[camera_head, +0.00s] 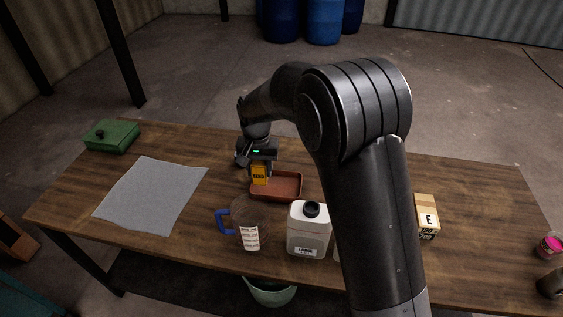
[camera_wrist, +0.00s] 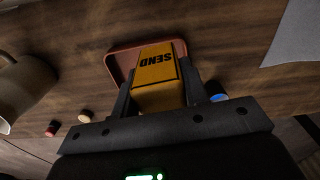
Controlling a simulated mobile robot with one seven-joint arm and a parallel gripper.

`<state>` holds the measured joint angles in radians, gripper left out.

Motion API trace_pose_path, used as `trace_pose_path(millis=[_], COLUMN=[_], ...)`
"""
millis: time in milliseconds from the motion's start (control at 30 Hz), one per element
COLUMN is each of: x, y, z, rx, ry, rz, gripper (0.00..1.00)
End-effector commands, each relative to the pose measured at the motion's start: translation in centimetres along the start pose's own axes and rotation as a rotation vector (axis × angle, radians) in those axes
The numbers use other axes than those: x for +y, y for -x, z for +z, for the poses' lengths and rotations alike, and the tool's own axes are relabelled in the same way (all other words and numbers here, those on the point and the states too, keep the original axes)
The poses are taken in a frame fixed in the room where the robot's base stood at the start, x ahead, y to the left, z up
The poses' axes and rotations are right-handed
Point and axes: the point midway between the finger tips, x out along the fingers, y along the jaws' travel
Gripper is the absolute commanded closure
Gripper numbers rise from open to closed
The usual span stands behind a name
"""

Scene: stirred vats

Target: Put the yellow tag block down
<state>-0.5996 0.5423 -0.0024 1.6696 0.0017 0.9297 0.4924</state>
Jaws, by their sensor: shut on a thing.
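The yellow tag block (camera_head: 259,175) has "SEND" printed on it in dark letters. It also shows in the wrist view (camera_wrist: 156,70), between the two fingers. My gripper (camera_head: 262,168) is shut on the block. The block is at the left end of a shallow reddish-brown tray (camera_head: 288,195), overlapping it in both views. I cannot tell whether the block touches the tray. The tray's rim shows around the block in the wrist view (camera_wrist: 120,62), and the part of the tray under the block and gripper is hidden.
A clear jug with a blue handle (camera_head: 224,221) and a white jug with a black cap (camera_head: 309,236) stand in front of the tray. A grey mat (camera_head: 150,195) and a green box (camera_head: 112,136) lie left. A box marked E (camera_head: 427,215) stands right.

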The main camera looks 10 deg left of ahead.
Motion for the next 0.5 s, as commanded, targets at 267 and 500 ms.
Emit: trace_pose_path(millis=[267,500], x=[5.6,15.9], y=[0.2,0.3], z=[-6.8,-15.1], rx=[0.001,0.001], ry=[-0.035,-0.071], rz=[0.0,0.0], gripper=[0.84,0.84])
